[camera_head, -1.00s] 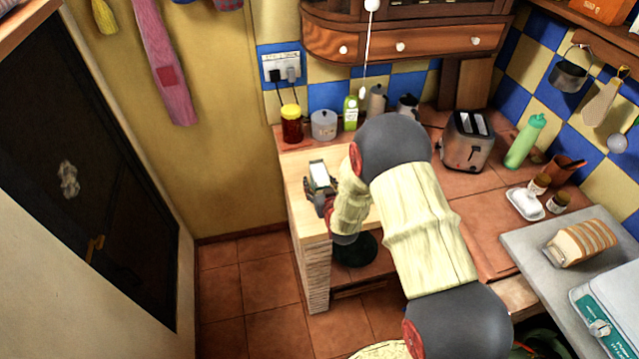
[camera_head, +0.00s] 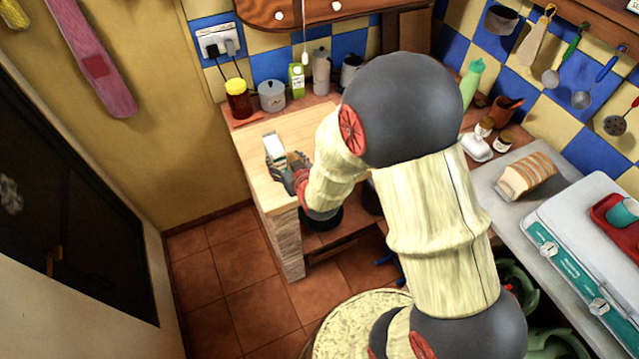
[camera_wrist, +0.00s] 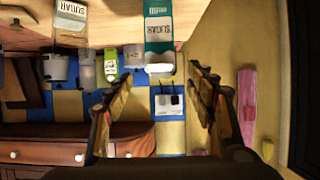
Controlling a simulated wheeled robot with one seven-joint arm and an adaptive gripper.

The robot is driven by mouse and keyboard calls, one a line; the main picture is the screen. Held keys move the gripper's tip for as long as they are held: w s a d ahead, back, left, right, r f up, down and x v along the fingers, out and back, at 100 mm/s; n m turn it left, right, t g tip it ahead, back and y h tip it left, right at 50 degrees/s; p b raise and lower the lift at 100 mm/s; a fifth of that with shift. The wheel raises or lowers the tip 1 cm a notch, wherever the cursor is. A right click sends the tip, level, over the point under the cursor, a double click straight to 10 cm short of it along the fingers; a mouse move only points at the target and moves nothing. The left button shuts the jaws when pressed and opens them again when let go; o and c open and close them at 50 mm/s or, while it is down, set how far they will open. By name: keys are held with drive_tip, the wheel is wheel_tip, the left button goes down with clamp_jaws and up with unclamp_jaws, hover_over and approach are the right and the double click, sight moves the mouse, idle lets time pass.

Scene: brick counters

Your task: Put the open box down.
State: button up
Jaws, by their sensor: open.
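The open box, a teal and white sugar carton (camera_head: 273,147), stands on the wooden counter (camera_head: 250,180) near its left end. In the wrist view the carton (camera_wrist: 158,30) appears ahead of the gap between my fingers, its white end (camera_wrist: 160,68) nearest the fingertips. My gripper (camera_head: 287,166) is open beside the carton, low over the counter. The wrist view shows both fingers (camera_wrist: 160,85) spread wide with nothing held between them. Whether a fingertip still touches the carton I cannot tell.
A second sugar packet (camera_wrist: 70,18) shows in the wrist view. A red jar with yellow lid (camera_head: 238,100), a grey pot (camera_head: 272,96) and a green carton (camera_head: 297,80) stand along the back wall. Bread (camera_head: 527,176) lies at right. My arm hides much of the counter.

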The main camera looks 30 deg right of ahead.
drive_tip(key=s+r+g, duration=0.4)
drive_tip(key=s+r, duration=0.7)
drive_tip(key=r, duration=0.5)
drive_tip(key=s+r+g, duration=0.1)
drive_tip(key=s+r, duration=0.2)
drive_tip(key=s, duration=0.6)
drive_tip(key=s+r+g, duration=0.2)
drive_tip(key=s+r, duration=0.1)
drive_tip(key=s, duration=0.7)
drive_tip(key=shift+s, duration=0.15)
wheel_tip(320, 180, down, 4)
drive_tip(key=b, duration=0.3)
drive_tip(key=shift+r+b, duration=0.25)
drive_tip(key=shift+b, duration=0.1)
